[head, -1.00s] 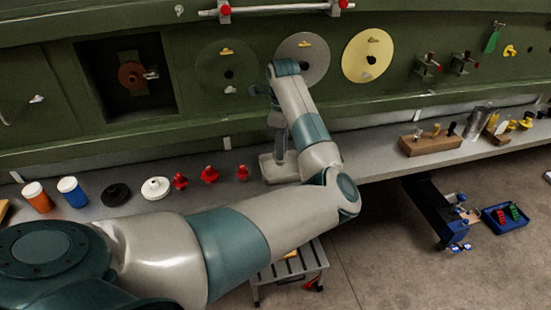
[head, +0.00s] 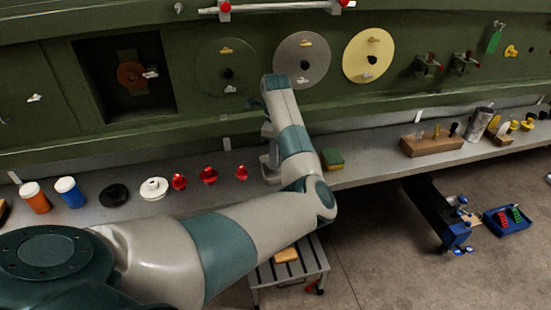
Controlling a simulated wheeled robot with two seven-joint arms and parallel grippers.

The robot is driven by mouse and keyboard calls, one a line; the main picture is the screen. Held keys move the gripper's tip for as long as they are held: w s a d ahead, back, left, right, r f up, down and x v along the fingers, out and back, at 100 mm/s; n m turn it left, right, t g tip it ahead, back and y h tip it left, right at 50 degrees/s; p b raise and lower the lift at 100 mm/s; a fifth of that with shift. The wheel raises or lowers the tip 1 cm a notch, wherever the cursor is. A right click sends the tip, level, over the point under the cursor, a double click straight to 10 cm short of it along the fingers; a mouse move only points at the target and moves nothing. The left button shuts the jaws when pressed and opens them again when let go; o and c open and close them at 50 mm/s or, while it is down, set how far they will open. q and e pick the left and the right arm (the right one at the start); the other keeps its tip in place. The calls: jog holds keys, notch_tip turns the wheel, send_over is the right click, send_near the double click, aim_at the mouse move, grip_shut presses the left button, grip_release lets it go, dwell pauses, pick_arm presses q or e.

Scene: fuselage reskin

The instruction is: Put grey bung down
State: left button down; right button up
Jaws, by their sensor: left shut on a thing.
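My left arm reaches in from the left, and its wrist bends down to the bench (head: 225,180). My left gripper (head: 269,172) is low at the bench, right of three red pieces (head: 209,175), and mostly hidden behind my own arm. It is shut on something. The grey bung cannot be made out; the fingers and what they hold are hidden. Whether it touches the bench top cannot be told. My right gripper is not in view.
A white flanged piece (head: 154,189), a black disc (head: 114,195) and blue (head: 70,191) and orange (head: 35,197) pots stand left on the bench. A green and yellow sponge (head: 333,159) and wooden block (head: 431,145) lie right. The green panel (head: 215,120) rises behind.

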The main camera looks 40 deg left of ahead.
pick_arm(q)
jog(key=shift+f, duration=0.25)
jog(key=c, duration=1.6)
grip_release()
jog(key=shift+c, duration=0.2)
jog(key=shift+r, duration=0.15)
jog(key=shift+r+b, duration=0.35)
jog(key=shift+r, duration=0.05)
notch_tip(320, 180, up, 11)
jog(key=b, duration=0.4)
